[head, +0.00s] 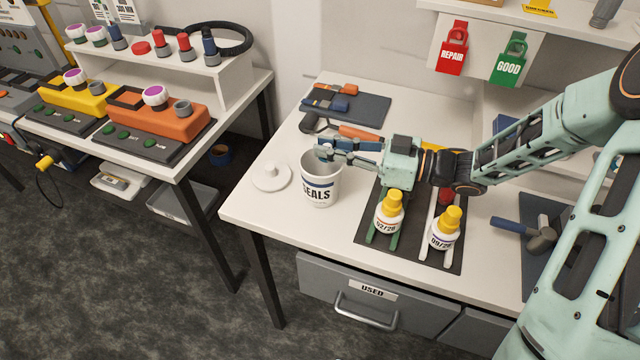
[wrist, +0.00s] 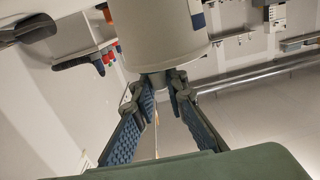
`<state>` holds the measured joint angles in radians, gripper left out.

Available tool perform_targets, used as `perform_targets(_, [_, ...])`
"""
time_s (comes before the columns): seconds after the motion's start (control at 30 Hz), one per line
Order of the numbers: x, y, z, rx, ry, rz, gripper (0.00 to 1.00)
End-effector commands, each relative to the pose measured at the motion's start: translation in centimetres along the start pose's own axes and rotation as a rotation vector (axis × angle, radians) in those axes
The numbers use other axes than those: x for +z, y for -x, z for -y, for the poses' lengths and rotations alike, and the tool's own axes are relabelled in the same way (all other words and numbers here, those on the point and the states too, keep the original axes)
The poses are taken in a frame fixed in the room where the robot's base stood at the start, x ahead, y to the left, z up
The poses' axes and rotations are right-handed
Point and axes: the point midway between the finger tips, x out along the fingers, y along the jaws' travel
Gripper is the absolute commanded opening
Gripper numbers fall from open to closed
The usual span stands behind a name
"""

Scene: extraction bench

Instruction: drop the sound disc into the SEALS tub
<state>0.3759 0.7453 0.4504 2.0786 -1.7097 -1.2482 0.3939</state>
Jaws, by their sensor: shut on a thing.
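The white SEALS tub (head: 320,190) stands open and upright near the left end of the bench, with its label facing front. It fills the upper middle of the wrist view (wrist: 165,30). My gripper (head: 324,148) reaches in from the right, with its fingertips over the tub's mouth. In the wrist view, my blue-padded fingers (wrist: 160,82) meet close to the tub's rim. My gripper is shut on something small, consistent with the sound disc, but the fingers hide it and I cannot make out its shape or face.
A white lid (head: 271,178) lies left of the tub. Two yellow-capped bottles (head: 390,212) (head: 444,230) stand on a dark mat to the right. An orange-handled tool (head: 358,133) lies behind the tub. A dark tray (head: 375,110) is at the back. Bare bench shows at front left.

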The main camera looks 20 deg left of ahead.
Motion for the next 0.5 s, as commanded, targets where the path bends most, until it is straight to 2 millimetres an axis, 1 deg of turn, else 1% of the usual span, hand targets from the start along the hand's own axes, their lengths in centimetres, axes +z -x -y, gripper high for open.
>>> perform_targets(0.2, [-0.02,-0.01,0.0,0.0,0.001,0.0,0.03])
perform_targets(0.23, [-0.02,-0.01,0.0,0.0,0.001,0.0,0.14])
perform_targets(0.4, [-0.02,-0.01,0.01,0.0,0.0,0.0,0.32])
perform_targets(0.5, [-0.03,-0.01,0.01,0.0,0.0,0.0,0.33])
